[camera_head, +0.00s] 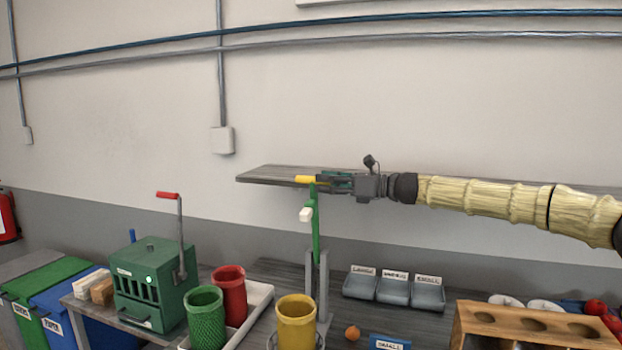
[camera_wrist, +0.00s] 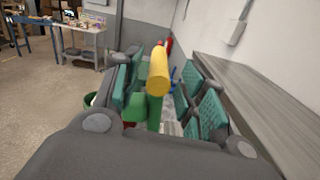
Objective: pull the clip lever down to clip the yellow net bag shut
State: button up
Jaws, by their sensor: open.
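The clip lever is a green arm (camera_head: 315,225) standing nearly upright on a grey post (camera_head: 323,285), with a yellow grip (camera_head: 305,180) at its top. My gripper (camera_head: 325,181) reaches in from the right at the height of this grip. In the wrist view my gripper (camera_wrist: 163,82) is open, its teal finger pads on either side of the yellow grip (camera_wrist: 158,68). I cannot tell whether the pads touch it. A yellow open-topped tube (camera_head: 296,322), seemingly the yellow net bag, stands below at the post's foot; its lower end is cut off.
A wall shelf (camera_head: 265,176) runs behind my gripper. A green crank box (camera_head: 152,285), a green net tube (camera_head: 203,312) and a red one (camera_head: 229,290) stand left. Labelled grey bins (camera_head: 392,290) and a wooden holed rack (camera_head: 525,322) stand right.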

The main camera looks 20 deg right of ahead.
aim_at(311, 179)
jog(key=shift+p+x, duration=0.6)
jog(key=shift+x, duration=1.8)
grip_shut()
